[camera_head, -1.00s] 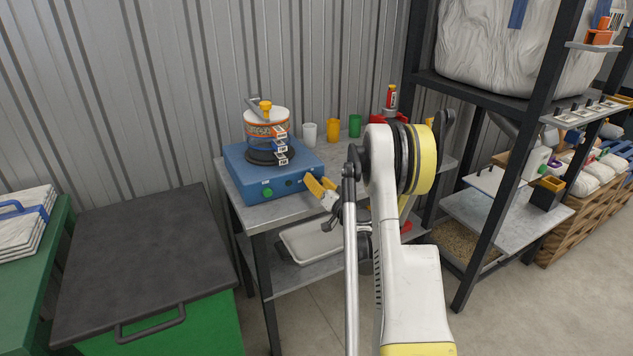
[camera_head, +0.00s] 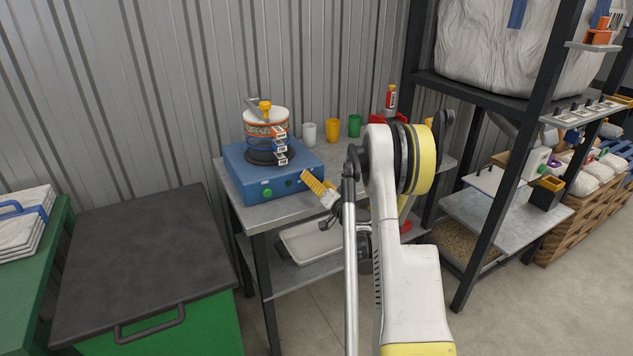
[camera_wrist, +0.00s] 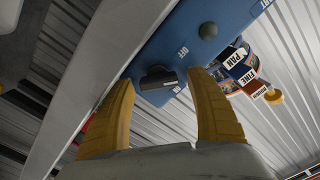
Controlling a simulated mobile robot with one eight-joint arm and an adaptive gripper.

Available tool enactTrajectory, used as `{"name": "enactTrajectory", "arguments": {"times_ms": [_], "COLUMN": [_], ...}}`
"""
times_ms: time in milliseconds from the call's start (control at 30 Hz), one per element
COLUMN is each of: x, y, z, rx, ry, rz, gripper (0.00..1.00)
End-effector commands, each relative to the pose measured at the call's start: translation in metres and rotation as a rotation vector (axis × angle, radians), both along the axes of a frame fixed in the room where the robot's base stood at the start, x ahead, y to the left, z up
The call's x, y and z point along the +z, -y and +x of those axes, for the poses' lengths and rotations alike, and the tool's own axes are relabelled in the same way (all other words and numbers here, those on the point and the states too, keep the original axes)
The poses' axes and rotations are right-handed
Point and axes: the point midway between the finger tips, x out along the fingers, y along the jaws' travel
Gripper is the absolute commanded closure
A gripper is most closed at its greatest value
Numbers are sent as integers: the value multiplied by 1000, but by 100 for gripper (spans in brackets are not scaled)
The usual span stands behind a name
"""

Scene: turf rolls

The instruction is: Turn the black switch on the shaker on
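The shaker (camera_head: 244,178) is a blue box on a grey-topped table, with a sieve stack on it. In the wrist view, its black switch (camera_wrist: 158,78) is a small dark knob with a grey bar edge on the blue front (camera_wrist: 185,25). An OFF label lies beside it, and another small label is too blurred to read. My gripper (camera_wrist: 161,79) has its two yellow fingers apart, one on each side of the switch; contact cannot be told. In the head view, my gripper (camera_head: 314,184) is at the panel's right end and hides the switch.
The sieve stack (camera_head: 267,130) stands above. A shelf rack stands at right.

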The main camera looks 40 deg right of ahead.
Motion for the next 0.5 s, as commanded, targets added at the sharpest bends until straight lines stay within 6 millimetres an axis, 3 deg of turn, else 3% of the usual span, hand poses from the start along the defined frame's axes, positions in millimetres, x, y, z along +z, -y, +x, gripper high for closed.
{"name": "enactTrajectory", "arguments": {"times_ms": [267,500], "x": [2,40], "y": [0,0], "z": [0,0], "rx": [0,0], "ry": [0,0], "rz": [-1,-1], "gripper": [35,35]}}
